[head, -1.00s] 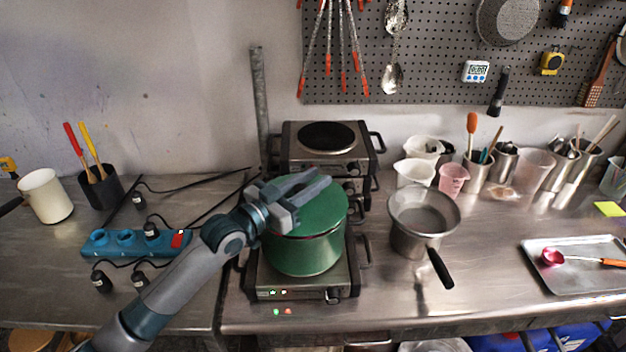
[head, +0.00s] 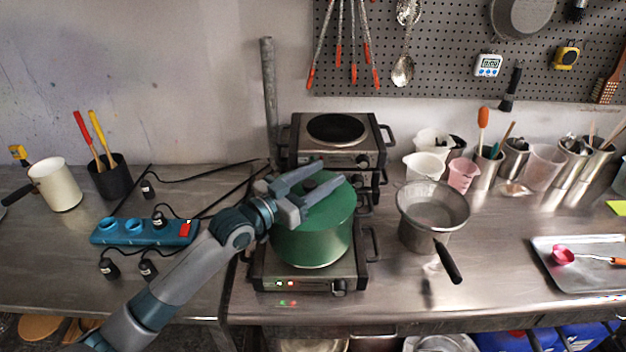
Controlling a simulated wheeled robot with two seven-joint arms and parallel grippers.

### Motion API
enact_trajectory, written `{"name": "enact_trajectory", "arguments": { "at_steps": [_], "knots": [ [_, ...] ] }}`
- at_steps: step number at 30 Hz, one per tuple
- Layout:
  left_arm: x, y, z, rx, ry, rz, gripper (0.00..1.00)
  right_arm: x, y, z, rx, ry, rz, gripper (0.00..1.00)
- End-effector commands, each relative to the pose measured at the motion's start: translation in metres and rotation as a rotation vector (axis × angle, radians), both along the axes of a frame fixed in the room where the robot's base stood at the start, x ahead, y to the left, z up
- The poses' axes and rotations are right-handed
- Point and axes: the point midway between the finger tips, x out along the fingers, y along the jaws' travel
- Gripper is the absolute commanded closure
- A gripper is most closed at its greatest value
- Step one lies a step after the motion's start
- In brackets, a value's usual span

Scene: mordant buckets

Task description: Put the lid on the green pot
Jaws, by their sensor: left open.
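The green pot (head: 313,246) stands on the front hot plate, which has small lights lit on its front. The green lid (head: 335,212) sits on top of the pot and covers its mouth. In this view the lid looks level and seated, with no clear gap at the rim. My left gripper (head: 318,188) is open just above the lid, its two fingers spread on either side of the dark knob (head: 309,185). I cannot tell whether the fingers touch the lid. My right gripper is not in view.
A second hot plate (head: 336,140) is behind the pot. A blue power strip (head: 145,232) with cables lies left. A metal tray (head: 585,262) is at the right.

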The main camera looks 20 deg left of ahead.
Motion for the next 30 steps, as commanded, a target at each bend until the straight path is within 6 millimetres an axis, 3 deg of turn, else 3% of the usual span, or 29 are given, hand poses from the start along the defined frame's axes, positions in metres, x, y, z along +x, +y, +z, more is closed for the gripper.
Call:
{"name": "enact_trajectory", "arguments": {
  "at_steps": [11,30],
  "knots": [
    [-0.024,0.016,-0.005,0.002,0.001,0.0,0.52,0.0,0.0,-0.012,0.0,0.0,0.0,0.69],
    [-0.123,0.079,-0.01,0.003,-0.001,0.0,0.52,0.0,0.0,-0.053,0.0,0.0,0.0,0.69]
  ]
}}
